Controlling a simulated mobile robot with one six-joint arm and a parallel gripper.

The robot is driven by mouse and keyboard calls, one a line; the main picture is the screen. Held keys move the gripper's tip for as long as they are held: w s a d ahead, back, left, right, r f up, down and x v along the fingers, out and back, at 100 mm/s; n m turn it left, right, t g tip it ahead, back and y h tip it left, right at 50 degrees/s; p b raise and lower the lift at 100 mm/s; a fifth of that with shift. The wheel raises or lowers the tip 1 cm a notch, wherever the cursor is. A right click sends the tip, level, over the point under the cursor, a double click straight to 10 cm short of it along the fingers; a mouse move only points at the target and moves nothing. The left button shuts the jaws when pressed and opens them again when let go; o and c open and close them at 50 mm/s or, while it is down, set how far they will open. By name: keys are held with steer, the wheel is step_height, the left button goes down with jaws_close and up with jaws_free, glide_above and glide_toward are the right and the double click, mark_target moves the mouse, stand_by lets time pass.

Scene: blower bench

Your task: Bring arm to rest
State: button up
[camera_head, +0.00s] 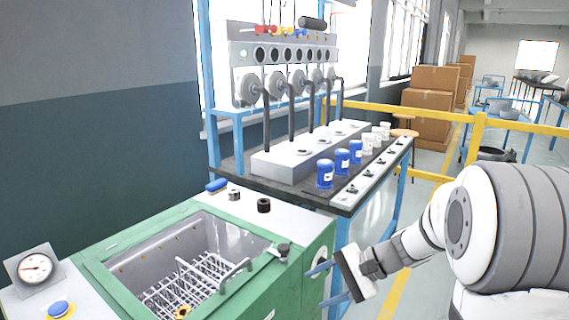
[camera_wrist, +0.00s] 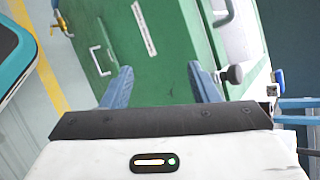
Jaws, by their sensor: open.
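My arm (camera_head: 505,230) reaches in from the right in the head view. My gripper (camera_head: 322,284) is at its end, in front of the right side of the green washer cabinet. The fingers are blue, spread apart, with nothing between them. In the wrist view my gripper (camera_wrist: 165,88) also shows open and empty, with the green cabinet (camera_wrist: 165,50) behind the fingers. I cannot tell how far the fingertips are from the cabinet.
The green cabinet (camera_head: 318,250) has an open basin with a wire basket (camera_head: 190,284). A bench (camera_head: 345,210) behind carries blue cups (camera_head: 325,174), white cups and a blower rack (camera_head: 285,55). A yellow rail (camera_head: 440,112) runs behind. Floor between bench and arm is clear.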

steer(key=s+d+r+n+h+p, duration=0.2)
steer(key=s+r+n+h+p, duration=0.2)
steer(key=s+r+h+p, duration=0.1)
steer(key=s+d+r+n+h+p, duration=0.3)
steer(key=s+r+p, duration=0.4)
steer(key=s+r, duration=0.3)
steer(key=s+n+h, duration=0.1)
steer(key=s+h, duration=0.1)
steer(key=shift+r+t+h, duration=0.25)
steer(key=shift+t+h, duration=0.05)
steer(key=shift+t, duration=0.1)
steer(key=shift+s+d+r, duration=0.1)
steer(key=shift+s+d, duration=0.1)
steer(key=shift+d, duration=0.1)
steer(key=shift+c, duration=0.3)
